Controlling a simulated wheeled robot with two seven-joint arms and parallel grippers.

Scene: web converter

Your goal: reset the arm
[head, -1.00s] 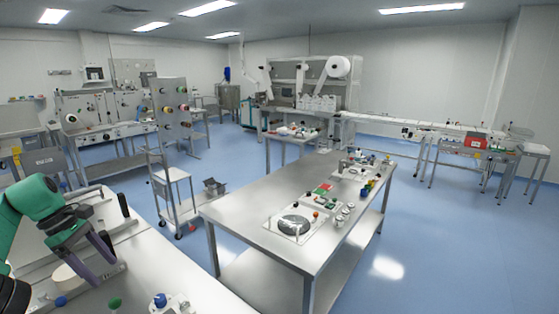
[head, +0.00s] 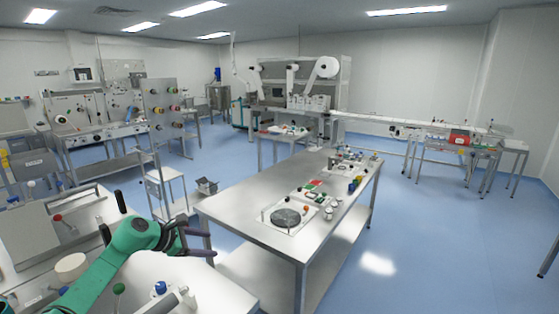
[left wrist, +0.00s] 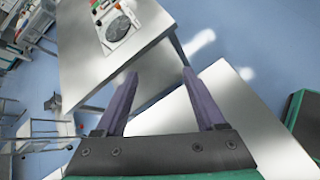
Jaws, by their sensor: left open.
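My left arm (head: 115,258) is green and reaches in from the lower left of the head view, over the near white table. My left gripper (head: 212,240) has dark purple fingers that point right, toward the steel table. In the left wrist view the two fingers of the gripper (left wrist: 158,95) stand wide apart with nothing between them. The steel table (left wrist: 90,75) shows beyond the fingers. My right gripper is in neither view.
The near white table (head: 215,280) holds a white roll (head: 71,266), a blue knob (head: 160,287) and a green knob (head: 119,288). The steel table (head: 235,205) bears a dark disc (head: 286,217) and small parts. Blue floor (head: 430,240) lies open at right.

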